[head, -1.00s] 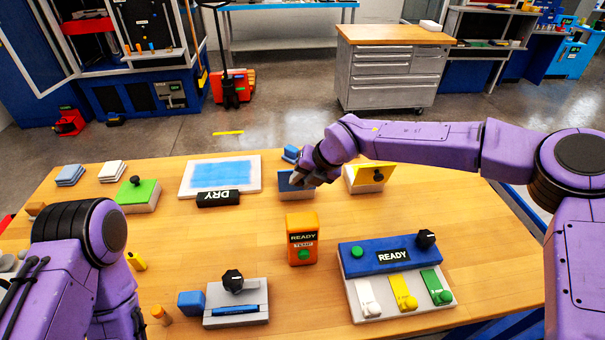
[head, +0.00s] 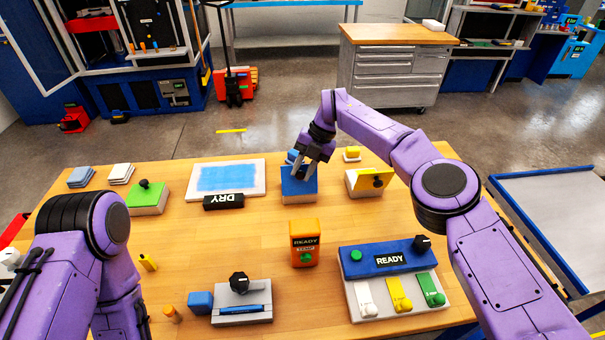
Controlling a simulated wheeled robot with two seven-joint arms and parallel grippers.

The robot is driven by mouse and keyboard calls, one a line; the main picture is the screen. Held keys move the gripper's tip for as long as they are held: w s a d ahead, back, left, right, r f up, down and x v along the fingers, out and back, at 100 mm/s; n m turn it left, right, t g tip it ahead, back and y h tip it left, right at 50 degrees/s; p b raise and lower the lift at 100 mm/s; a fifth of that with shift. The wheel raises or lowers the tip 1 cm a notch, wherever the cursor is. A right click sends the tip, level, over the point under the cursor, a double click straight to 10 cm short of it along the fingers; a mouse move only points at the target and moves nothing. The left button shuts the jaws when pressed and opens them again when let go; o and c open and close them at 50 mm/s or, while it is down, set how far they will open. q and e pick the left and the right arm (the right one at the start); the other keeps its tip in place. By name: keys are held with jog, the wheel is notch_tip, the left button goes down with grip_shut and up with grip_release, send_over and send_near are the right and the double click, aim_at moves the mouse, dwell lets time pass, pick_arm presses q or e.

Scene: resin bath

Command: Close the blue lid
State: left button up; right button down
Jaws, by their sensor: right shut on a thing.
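The blue lid (head: 298,187) is on a small pale box near the table's far middle. It covers most of the box top; I cannot tell whether it lies fully flat. My right gripper (head: 301,172) reaches down from behind onto the back part of the blue lid and is shut on it. Its fingers hide the exact point of contact and any knob there. My left arm is at the lower left, and its gripper is outside the view.
A box with a raised yellow lid (head: 371,179) stands right of the blue one. A green-lidded box (head: 149,198) and a DRY tray (head: 257,180) stand to the left. Bare wood lies between.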

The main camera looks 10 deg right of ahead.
jog(key=shift+w, duration=0.15)
dwell(0.4)
jog(key=c, duration=0.9)
grip_release()
jog(key=shift+o, duration=0.2)
jog(key=shift+d, duration=0.1)
jog(key=shift+r, duration=0.1)
jog(key=p+v, duration=0.5)
jog(key=v, duration=0.5)
jog(key=shift+w, duration=0.2)
jog(key=shift+d, duration=0.25)
